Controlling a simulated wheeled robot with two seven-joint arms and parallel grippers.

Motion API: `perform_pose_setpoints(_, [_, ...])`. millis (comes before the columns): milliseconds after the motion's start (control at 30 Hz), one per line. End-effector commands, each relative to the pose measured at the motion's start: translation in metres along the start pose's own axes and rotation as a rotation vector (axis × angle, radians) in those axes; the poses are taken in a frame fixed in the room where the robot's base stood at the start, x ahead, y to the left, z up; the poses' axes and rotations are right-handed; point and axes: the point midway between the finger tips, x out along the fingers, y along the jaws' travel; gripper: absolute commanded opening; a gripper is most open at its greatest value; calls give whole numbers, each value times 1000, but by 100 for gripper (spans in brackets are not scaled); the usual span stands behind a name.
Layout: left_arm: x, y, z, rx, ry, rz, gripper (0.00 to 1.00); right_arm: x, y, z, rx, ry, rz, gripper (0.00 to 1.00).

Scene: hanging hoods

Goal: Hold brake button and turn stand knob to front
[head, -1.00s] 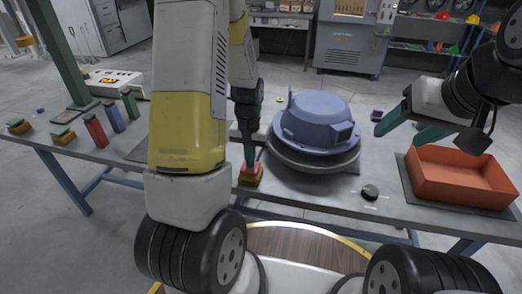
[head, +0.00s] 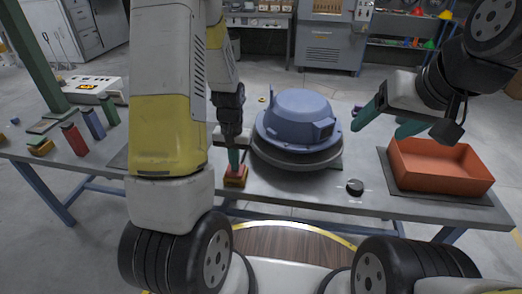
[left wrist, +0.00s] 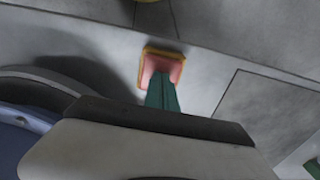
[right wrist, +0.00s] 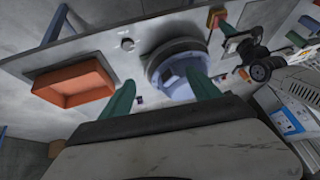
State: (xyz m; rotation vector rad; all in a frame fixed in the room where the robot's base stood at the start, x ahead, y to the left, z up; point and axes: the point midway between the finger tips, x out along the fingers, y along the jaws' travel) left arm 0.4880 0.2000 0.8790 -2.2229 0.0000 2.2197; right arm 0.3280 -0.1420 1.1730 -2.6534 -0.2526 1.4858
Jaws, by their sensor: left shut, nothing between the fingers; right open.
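The brake button (head: 235,172) is a red block on a yellow base near the table's front edge. My left gripper (head: 233,155) is shut, pointing down with its green fingertips on the red top. The left wrist view also shows the fingertips meeting the button (left wrist: 162,65). The stand knob (head: 355,187) is a small black round knob on the tabletop, right of the blue hood. It also shows in the right wrist view (right wrist: 127,44). My right gripper (head: 382,126) is open and empty, above the table behind the knob and apart from it.
A blue hood (head: 297,120) sits on a round grey stand (head: 295,158) between the grippers. An orange tray (head: 440,182) stands at the right. Red, blue and green blocks (head: 92,124) stand at the left. The tabletop around the knob is clear.

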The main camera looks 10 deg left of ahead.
Motion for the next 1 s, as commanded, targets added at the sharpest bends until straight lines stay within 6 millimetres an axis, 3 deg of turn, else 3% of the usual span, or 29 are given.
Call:
perform_pose_setpoints(267, [2,0,2,0,-4,0,0,4,3,-3,-49,-20,22,71])
perform_pose_setpoints(433, [2,0,2,0,-5,0,0,26,17,-14,-292,-122,98,71])
perform_pose_setpoints(667, [2,0,2,0,-6,0,0,76,45,-32,-801,-356,123,71])
perform_pose_setpoints(1000, [2,0,2,0,-6,0,0,167,82,-43,-1527,-591,-136,71])
